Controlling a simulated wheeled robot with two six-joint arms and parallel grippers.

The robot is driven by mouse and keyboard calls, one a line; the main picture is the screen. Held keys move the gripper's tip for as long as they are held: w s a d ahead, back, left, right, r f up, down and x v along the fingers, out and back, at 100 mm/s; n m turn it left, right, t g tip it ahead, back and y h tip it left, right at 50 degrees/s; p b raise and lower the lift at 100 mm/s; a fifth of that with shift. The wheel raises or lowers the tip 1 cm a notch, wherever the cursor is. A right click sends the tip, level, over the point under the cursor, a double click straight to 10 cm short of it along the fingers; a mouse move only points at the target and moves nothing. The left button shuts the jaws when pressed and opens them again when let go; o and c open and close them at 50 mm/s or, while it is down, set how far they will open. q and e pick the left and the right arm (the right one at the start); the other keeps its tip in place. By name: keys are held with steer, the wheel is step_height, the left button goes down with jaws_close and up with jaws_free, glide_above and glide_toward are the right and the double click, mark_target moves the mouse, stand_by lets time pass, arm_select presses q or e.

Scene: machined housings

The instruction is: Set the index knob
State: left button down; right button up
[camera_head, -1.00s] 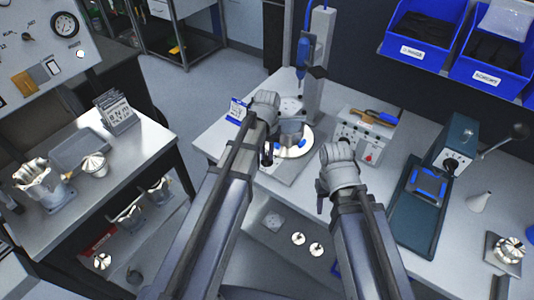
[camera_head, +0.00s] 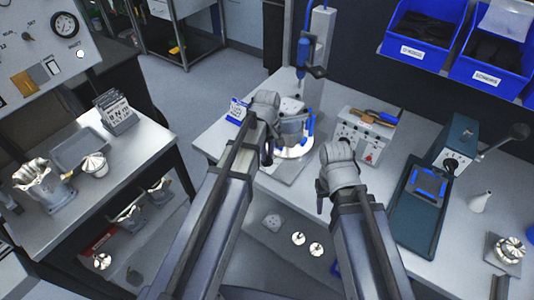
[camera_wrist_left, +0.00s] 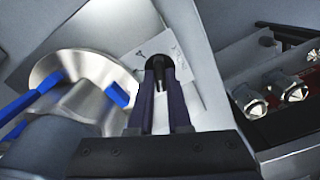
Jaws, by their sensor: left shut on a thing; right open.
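My left gripper (camera_wrist_left: 160,85) is shut on a small dark knob (camera_wrist_left: 157,64) that stands over a white plate with black marks (camera_wrist_left: 178,58). The fingers hide most of the knob. In the head view my left gripper (camera_head: 267,155) is beside the fixture's round metal plate (camera_head: 297,152). A grey housing (camera_head: 291,129) sits on that plate with blue clamps (camera_head: 310,126) at its side. The wrist view also shows the plate (camera_wrist_left: 88,66) and the blue clamps (camera_wrist_left: 118,95). My right gripper (camera_head: 320,202) is open and empty at the bench's front edge.
A grey control box (camera_head: 362,138) stands right of the fixture, with a blue hand tool on a column (camera_head: 303,52) behind. A dark green press (camera_head: 428,190) is further right. Left, a separate table (camera_head: 120,160) holds housings.

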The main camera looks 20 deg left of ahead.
stand_by(0.3)
arm_select(q)
steer(key=c, duration=0.9)
jaws_free()
steer(key=shift+o, duration=0.2)
step_height(320, 180, up, 8)
steer(key=p, duration=0.8)
arm_select(e)
step_height(320, 180, up, 8)
arm_select(q)
steer(key=shift+f, duration=0.1)
arm_select(e)
steer(key=shift+f, duration=0.15)
